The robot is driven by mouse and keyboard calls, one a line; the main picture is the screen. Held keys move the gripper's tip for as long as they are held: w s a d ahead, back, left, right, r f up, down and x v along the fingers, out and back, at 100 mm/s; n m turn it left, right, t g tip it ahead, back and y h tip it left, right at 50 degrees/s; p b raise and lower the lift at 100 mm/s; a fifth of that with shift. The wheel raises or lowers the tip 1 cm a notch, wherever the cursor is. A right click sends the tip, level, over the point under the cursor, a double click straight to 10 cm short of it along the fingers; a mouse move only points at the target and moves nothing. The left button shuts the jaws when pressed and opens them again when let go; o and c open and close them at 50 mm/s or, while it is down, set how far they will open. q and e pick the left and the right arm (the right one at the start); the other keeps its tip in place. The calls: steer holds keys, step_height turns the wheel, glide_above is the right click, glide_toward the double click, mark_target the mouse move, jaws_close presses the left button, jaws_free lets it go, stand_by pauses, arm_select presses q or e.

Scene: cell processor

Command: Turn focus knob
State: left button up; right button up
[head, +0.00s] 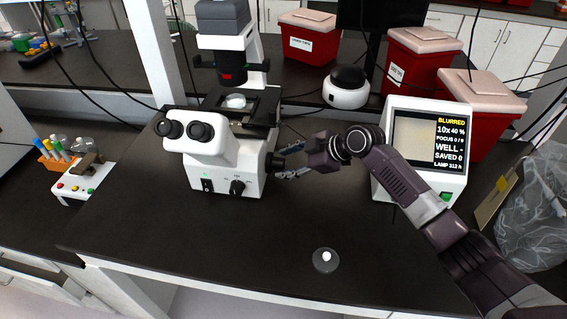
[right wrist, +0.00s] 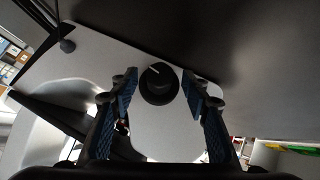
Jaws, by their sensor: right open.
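The white microscope (head: 222,155) stands on the dark bench. Its black focus knob (head: 274,163) sticks out on its right side. My right gripper (head: 287,162) reaches it from the right with its fingers spread. In the right wrist view the round knob (right wrist: 158,86), with a white mark line, shows between the two open fingers of my right gripper (right wrist: 161,77). I see gaps on both sides of the knob; neither finger clearly touches it. The monitor (head: 425,145) reads BLURRED, 10x 40%. My left gripper is not in view.
Red bins (head: 306,43) stand at the back. A round white device (head: 346,92) sits behind my right arm. A small round disc with a white knob (head: 326,260) lies near the front edge. A tube rack (head: 58,158) is at the left. The front middle bench is mostly clear.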

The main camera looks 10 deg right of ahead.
steer(key=v, duration=1)
steer(key=shift+d+r, duration=0.2)
steer(key=shift+d, duration=0.05)
steer(key=shift+s, duration=0.15)
stand_by(1.5)
